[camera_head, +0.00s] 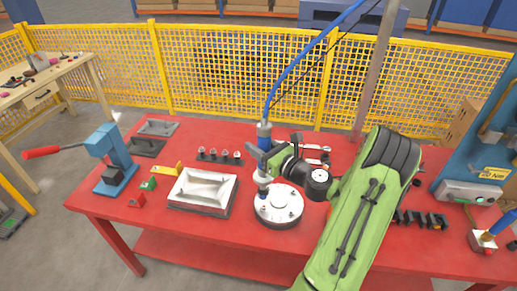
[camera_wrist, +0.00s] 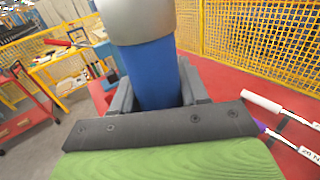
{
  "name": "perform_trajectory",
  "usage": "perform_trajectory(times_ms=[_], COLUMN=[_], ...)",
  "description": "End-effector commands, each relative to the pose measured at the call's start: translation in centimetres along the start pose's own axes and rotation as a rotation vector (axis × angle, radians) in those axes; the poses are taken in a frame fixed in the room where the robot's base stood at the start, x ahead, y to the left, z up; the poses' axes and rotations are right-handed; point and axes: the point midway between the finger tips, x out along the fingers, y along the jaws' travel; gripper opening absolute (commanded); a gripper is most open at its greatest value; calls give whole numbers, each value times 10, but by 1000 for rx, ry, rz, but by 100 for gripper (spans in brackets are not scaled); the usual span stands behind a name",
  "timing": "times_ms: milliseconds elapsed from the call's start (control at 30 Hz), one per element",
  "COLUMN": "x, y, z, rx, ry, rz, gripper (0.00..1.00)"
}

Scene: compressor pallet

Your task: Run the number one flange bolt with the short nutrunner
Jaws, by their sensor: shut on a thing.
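My gripper (camera_head: 264,155) is shut on the nutrunner (camera_head: 264,133), a silver and blue upright tool on a blue hose. In the wrist view, its blue body (camera_wrist: 155,75) stands between my two dark fingers. The round pale flange (camera_head: 279,212) lies on the red table below my gripper, with several bolts on its top. The lower end of the nutrunner is above the left part of the flange; I cannot tell whether it touches a bolt. The bolt numbers are too small to read, and my wrist and arm cover the area to the right.
A metal tray (camera_head: 203,190) lies left of the flange, with several sockets (camera_head: 219,155) behind it. A blue press (camera_head: 112,160) with a red lever stands at the table's left. A black rack (camera_head: 421,218) and a blue panel (camera_head: 490,155) are at the right. A yellow fence (camera_head: 215,75) closes the back.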

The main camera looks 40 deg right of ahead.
Motion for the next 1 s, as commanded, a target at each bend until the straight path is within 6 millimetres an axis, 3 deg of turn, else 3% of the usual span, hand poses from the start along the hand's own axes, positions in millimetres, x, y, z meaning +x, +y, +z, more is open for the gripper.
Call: perform_trajectory(times_ms=[467,800,1000], x=[0,0,0], y=[0,0,0], z=[4,-38,-47], rx=[-1,0,-3], ry=[-3,-3,-3], rz=[1,1,1], gripper=[0,0,0])
